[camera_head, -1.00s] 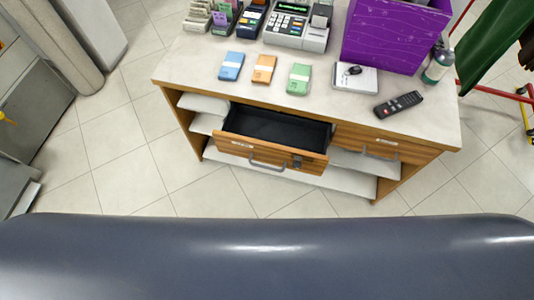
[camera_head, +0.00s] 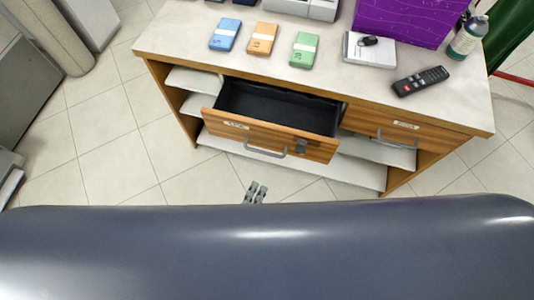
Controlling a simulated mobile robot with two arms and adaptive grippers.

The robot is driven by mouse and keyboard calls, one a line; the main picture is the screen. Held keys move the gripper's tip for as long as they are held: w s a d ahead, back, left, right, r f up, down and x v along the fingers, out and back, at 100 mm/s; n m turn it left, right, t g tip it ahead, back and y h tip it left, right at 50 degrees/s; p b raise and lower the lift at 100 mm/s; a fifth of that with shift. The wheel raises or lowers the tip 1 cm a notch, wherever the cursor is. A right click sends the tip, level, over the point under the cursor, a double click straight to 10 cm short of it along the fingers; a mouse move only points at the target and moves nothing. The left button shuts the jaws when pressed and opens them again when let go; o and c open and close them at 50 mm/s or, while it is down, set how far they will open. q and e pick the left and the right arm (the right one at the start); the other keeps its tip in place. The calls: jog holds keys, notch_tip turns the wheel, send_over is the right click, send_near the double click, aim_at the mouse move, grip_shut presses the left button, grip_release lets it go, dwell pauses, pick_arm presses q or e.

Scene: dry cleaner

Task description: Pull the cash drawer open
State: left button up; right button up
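The counter has two wooden drawer fronts side by side. The left drawer (camera_head: 222,126) stands pulled out, and its black inside (camera_head: 275,105) looks empty. Its front has a grey bar handle (camera_head: 265,153), a small white label and a dark fitting near the right end. The right drawer (camera_head: 365,122) is closed, with its own handle and label. The labels are too small to read, so I cannot confirm which is the cash drawer. My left gripper's fingertips (camera_head: 256,188) show below the open drawer's handle, apart from it; the rest is hidden. My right gripper is not in view.
On the counter top (camera_head: 185,35) lie blue (camera_head: 225,34), orange (camera_head: 262,39) and green (camera_head: 304,50) bundles, a white box (camera_head: 369,50) with a dark item on it, a remote (camera_head: 420,81), a purple box (camera_head: 405,20) and a bottle (camera_head: 467,36). Tiled floor before the counter is clear.

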aim_at(268, 153)
pick_arm(q)
notch_tip(268, 153, up, 5)
jog(key=w+d+n+t, duration=0.1)
jog(key=w+n+t, duration=0.1)
jog(key=n, duration=0.1)
jog(key=x, duration=1)
jog(key=shift+w+a+f+b, duration=0.1)
jog(key=shift+w+f+b, duration=0.1)
jog(key=shift+b, duration=0.15)
jog(key=shift+c, duration=0.2)
grip_shut()
